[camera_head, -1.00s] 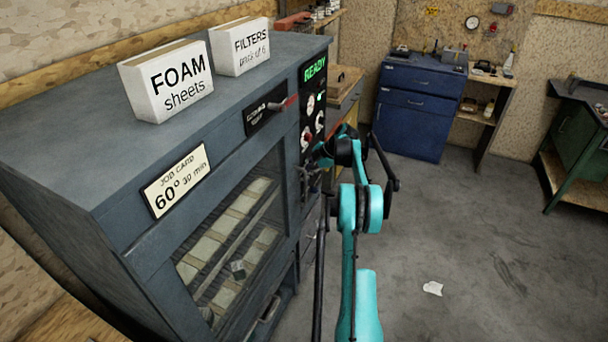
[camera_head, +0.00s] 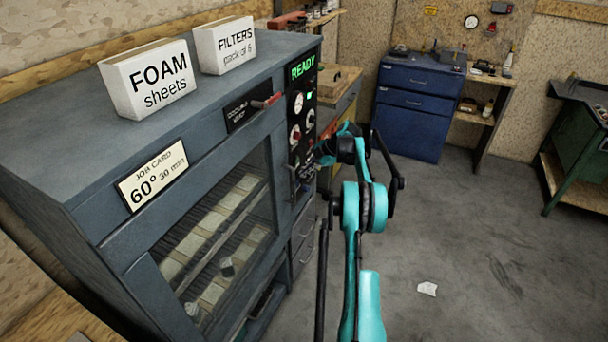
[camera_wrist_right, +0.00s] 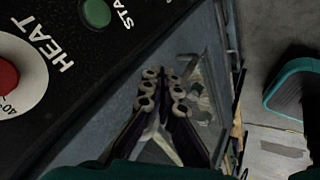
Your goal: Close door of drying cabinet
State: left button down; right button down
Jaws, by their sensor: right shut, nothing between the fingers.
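The drying cabinet (camera_head: 60,220) is a blue-grey box filling the left of the head view. Its glazed door (camera_head: 262,140) is on the front and looks flush or nearly flush with the frame; I cannot tell whether a small gap is left. Racks with pale pieces show through the glass. My left gripper is not in view.
The control panel (camera_head: 300,100) reads READY; its HEAT knob (camera_wrist_right: 8,75) and green START button (camera_wrist_right: 96,12) are near the fingers. FOAM (camera_head: 148,80) and FILTERS (camera_head: 226,46) boxes stand on top. Blue drawers (camera_head: 412,125) stand behind; floor at right is mostly clear.

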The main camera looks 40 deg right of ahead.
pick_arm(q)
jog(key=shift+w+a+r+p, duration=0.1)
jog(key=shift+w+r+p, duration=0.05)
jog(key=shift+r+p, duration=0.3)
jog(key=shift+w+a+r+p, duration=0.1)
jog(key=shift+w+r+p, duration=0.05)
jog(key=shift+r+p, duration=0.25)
pick_arm(e)
jog(key=s+d+r, duration=0.2)
jog(key=d+r, duration=0.2)
jog(key=r, duration=0.2)
jog(key=shift+r, duration=0.3)
jog(key=shift+s, duration=0.1)
